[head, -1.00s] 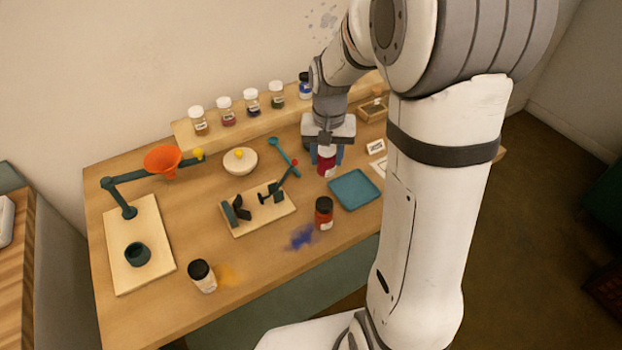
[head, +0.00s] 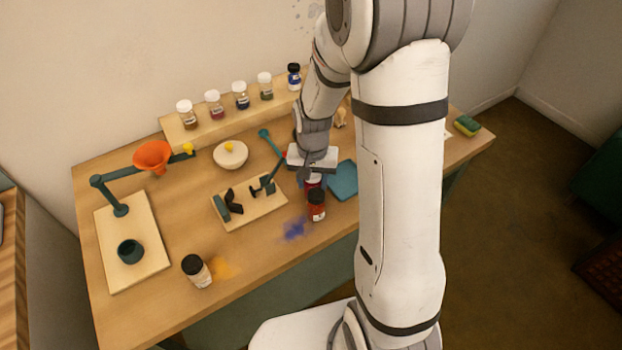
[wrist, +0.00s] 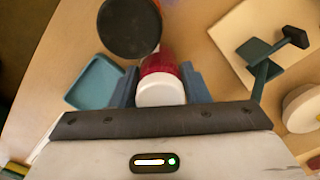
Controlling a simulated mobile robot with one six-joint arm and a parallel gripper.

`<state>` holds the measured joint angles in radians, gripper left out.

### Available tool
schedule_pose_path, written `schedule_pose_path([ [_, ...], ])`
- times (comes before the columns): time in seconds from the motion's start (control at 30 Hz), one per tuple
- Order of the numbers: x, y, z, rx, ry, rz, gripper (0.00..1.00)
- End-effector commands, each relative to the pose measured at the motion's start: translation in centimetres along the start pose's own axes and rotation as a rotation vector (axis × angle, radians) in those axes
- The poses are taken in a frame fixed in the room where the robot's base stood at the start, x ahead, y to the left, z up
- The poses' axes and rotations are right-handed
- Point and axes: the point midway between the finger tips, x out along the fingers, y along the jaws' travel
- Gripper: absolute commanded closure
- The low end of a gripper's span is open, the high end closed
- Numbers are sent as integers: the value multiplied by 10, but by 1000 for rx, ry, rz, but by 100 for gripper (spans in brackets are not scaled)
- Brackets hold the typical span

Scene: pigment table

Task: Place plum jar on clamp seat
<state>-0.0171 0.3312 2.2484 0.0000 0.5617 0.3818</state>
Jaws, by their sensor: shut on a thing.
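The plum jar (wrist: 161,84) is held between the blue fingers of my gripper (wrist: 160,88); its white lid and dark red body show in the wrist view. In the head view my gripper (head: 312,176) hides most of it, with a little dark red showing. The clamp (head: 263,187) stands on a pale wooden board (head: 262,213), left of my gripper. The dark block that looks like the clamp seat (head: 228,204) is at the board's left part, and nothing sits on it. The clamp's arm and handle show in the wrist view (wrist: 262,65).
A black-lidded red jar (head: 316,208) stands close in front of my gripper; its lid (wrist: 130,28) shows in the wrist view. A blue tray (head: 343,181) lies to the right. Blue powder (head: 294,229) is spilled before the board. A bowl (head: 231,156) stands behind the board.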

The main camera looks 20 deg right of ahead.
Motion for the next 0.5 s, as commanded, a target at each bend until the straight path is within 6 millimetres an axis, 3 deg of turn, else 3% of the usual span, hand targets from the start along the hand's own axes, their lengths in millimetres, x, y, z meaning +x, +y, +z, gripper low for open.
schedule_pose_path([
  [0.23, 4, 0, 0, -1, 0, 0, 83],
  [0.27, 4, 0, 0, -1, 0, 0, 57],
  [0.5, 2, -1, 0, -2, 0, 0, 38],
])
